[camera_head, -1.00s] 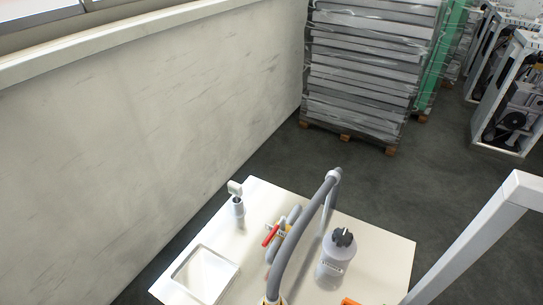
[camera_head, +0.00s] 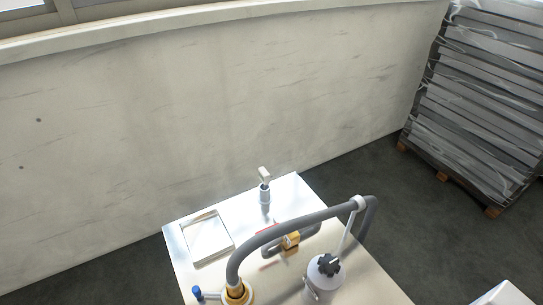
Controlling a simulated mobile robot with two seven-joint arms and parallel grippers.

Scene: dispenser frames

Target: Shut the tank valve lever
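A brass valve (camera_head: 290,241) sits near the middle of the white tabletop (camera_head: 185,268). A red lever (camera_head: 265,230) shows beside it, partly hidden behind a thick grey hose (camera_head: 300,222), so its exact angle is hard to tell. A blue-knobbed part (camera_head: 197,292) shows at the bottom edge, next to a brass fitting (camera_head: 238,293) at the hose's near end. I cannot tell from this view which of these is on the tank. Neither of my grippers is in view.
A grey bottle with a black cap (camera_head: 325,267) stands right of the valve. A square tray (camera_head: 207,238) and a grey spout (camera_head: 265,186) are on the table's left and back. A wall is behind; a wrapped pallet stack (camera_head: 480,100) stands at right. Dark floor lies between.

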